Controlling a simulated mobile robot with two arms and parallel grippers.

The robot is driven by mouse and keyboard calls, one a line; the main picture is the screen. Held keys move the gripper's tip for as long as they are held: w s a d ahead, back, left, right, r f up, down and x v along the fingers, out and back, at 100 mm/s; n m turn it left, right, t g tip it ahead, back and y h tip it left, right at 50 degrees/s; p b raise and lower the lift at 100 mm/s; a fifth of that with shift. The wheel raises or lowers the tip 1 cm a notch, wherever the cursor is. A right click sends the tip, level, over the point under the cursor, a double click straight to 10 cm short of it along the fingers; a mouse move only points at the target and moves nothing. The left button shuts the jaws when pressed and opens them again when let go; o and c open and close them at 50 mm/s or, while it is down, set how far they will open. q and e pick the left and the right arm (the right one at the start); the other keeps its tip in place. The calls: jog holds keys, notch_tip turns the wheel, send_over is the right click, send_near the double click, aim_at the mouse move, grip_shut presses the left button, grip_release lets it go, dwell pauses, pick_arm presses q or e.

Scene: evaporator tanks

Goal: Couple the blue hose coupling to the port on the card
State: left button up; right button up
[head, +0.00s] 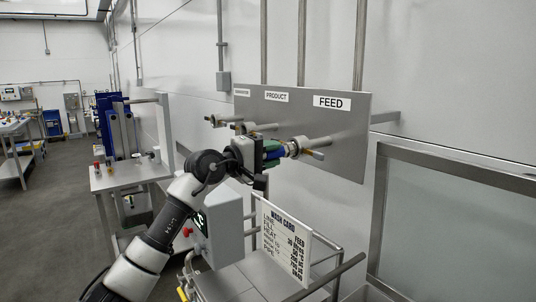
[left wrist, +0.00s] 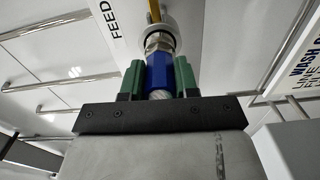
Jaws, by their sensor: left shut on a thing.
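My left gripper (head: 272,152) has green fingers and is shut on the blue hose coupling (left wrist: 158,72), one finger on each side. The coupling's front end meets the metal fitting of the feed port (left wrist: 158,40), in line with it. I cannot tell whether it is locked on. In the head view the feed port (head: 301,147) is the right-most port, below the FEED label (head: 332,103) on the grey panel (head: 347,150). My right gripper is not in view.
Left of the feed port, the product port (head: 243,128) and another port (head: 216,120) stick out of the panel. A metal cart rail (head: 335,272) stands below. A framed glass panel (head: 445,225) is at the right. Open floor (head: 60,215) lies to the left.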

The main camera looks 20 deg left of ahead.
pick_arm(q)
jog(key=shift+x, duration=0.95)
jog(key=o, duration=1.1)
jog(key=shift+s+a+f, duration=0.1)
jog(key=shift+s+a, duration=0.1)
jog(key=shift+a, duration=0.05)
jog(key=b+v, duration=0.4)
jog(key=v, duration=0.6)
jog(key=shift+s, duration=0.15)
